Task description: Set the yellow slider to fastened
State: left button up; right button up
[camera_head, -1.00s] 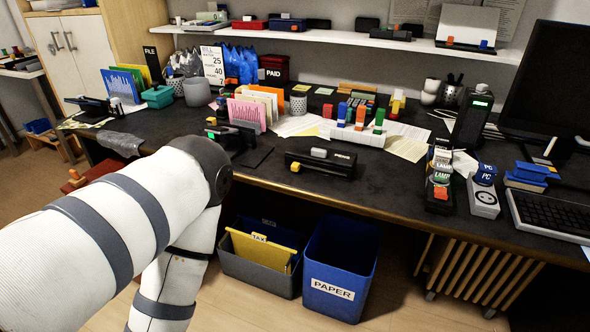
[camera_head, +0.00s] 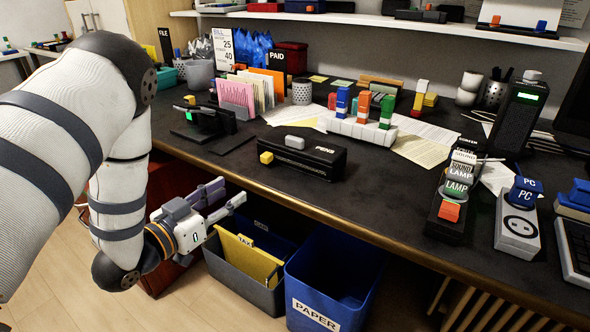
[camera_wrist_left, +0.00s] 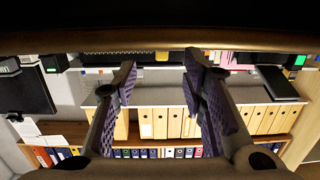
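A black box labelled PENS (camera_head: 303,158) lies on the desk near its front edge. A small yellow block (camera_head: 266,157), which looks like the yellow slider, sits at the box's left end, and a grey block (camera_head: 295,142) sits on its top. My left gripper (camera_head: 230,190) is open and empty, in front of and below the desk edge, left of the PENS box and apart from it. Its two purple-padded fingers also show spread in the left wrist view (camera_wrist_left: 160,65). The slider cannot be made out clearly there. My right gripper is not in view.
The desk's front edge (camera_head: 330,220) lies between my left gripper and the box. A grey bin with a yellow TAX folder (camera_head: 247,256) and a blue PAPER bin (camera_head: 333,280) stand below. A black stand (camera_head: 205,122) is left of the box. Bare desk lies right of it.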

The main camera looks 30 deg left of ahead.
aim_at(263, 157)
pick_arm(q)
jog(key=shift+t, duration=0.5)
jog(key=w, duration=0.4)
jog(key=w+r, duration=0.1)
jog(key=w, duration=0.3)
jog(key=w+r+b, duration=0.1)
jog(key=w, duration=0.3)
jog(key=shift+w+d+r, duration=0.1)
jog(key=shift+w+d, duration=0.05)
jog(key=shift+w, duration=0.15)
grip_shut()
